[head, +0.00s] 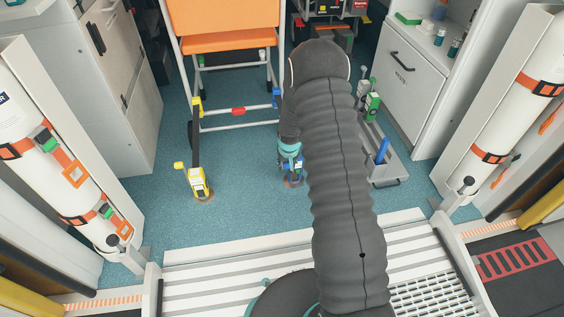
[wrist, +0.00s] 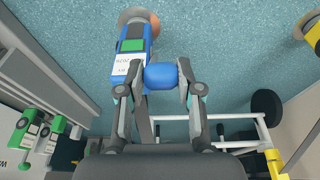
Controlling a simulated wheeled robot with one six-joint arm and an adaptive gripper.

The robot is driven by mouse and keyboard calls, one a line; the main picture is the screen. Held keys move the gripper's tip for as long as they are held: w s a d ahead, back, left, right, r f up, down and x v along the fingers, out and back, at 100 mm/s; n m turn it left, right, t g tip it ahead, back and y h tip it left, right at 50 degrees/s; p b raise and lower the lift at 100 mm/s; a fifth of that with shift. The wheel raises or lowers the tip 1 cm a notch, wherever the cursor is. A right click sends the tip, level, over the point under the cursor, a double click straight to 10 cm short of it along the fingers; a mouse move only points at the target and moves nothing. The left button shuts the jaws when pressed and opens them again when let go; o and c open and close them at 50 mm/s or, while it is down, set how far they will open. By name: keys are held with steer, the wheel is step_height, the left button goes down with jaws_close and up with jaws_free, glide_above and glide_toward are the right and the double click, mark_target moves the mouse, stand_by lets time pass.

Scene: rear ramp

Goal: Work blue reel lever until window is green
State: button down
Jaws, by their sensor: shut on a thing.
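The blue reel (head: 292,169) stands on the floor behind the ramp, partly hidden by my arm and gripper in the head view. In the wrist view the blue reel (wrist: 133,32) fills the upper left, with a white label and a green patch, which looks like its window (wrist: 131,45). Its rounded blue lever (wrist: 168,77) sits between my two fingers. My gripper (wrist: 167,70) is shut on this lever, one finger against each side. In the head view my gripper (head: 290,150) reaches down right at the reel.
A yellow reel (head: 198,182) stands left, its dark strap running up to the orange-seated chair (head: 229,42). Open blue floor lies between the two reels.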

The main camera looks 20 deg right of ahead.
steer(key=shift+s+d+f, duration=0.15)
steer(key=shift+s+f, duration=0.2)
steer(key=shift+s, duration=0.05)
steer(key=c, duration=0.8)
jaws_free()
steer(key=shift+w, duration=0.1)
steer(key=shift+o, duration=0.2)
steer(key=shift+a, duration=0.2)
steer(key=shift+r, duration=0.1)
steer(key=shift+r, duration=0.1)
steer(key=shift+r, duration=0.25)
steer(key=v, duration=1.1)
steer(key=shift+r, duration=0.2)
